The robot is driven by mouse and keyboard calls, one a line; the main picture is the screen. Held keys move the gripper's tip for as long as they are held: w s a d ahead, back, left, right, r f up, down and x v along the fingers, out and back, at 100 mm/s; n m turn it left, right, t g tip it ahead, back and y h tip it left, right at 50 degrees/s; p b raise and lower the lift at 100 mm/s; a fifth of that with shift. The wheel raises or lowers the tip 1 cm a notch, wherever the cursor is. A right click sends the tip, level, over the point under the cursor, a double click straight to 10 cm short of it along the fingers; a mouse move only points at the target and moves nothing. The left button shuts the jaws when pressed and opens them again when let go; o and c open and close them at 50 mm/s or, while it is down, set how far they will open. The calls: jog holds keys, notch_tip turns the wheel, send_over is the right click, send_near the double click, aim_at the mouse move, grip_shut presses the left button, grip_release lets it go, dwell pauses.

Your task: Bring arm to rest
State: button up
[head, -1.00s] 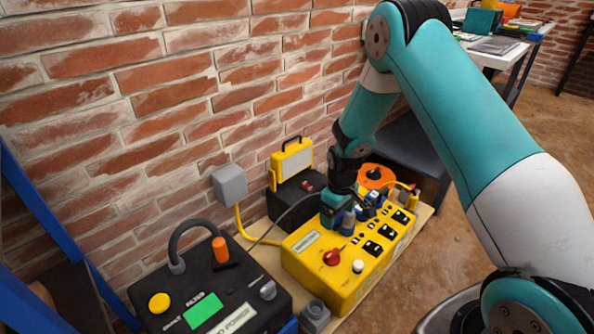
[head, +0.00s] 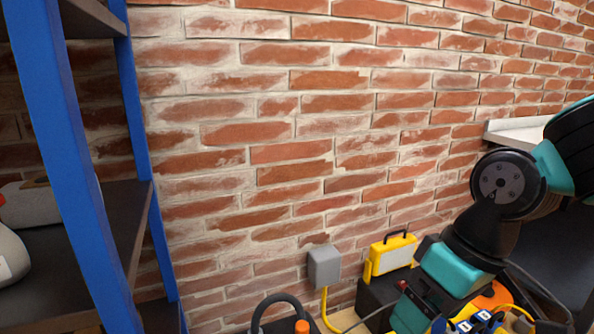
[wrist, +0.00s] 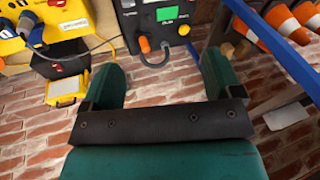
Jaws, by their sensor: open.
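My gripper (wrist: 159,82) shows in the wrist view with its two teal fingers spread wide apart and nothing between them. Beyond the fingers stands the black power box (wrist: 165,12) with a green label and an orange handle part. In the head view my arm is folded at the lower right, its dark and teal wrist links in front of the brick wall. The gripper's fingertips cannot be made out in the head view.
A blue-framed shelf (head: 75,150) stands at the left. A grey wall box (head: 324,266) with a yellow cable and a yellow lamp (head: 392,254) are at the wall's foot. A yellow panel box (wrist: 35,14) and orange-white cones (wrist: 288,22) show in the wrist view.

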jog(key=s+a+r+n, duration=0.1)
jog(key=s+r, duration=0.2)
jog(key=s, duration=0.5)
notch_tip(320, 180, up, 30)
jog(key=p, duration=3)
jog(key=shift+a+r+y+p, duration=0.15)
jog(key=shift+y+p, duration=0.15)
jog(key=shift+p, duration=0.05)
jog(key=shift+c, duration=0.2)
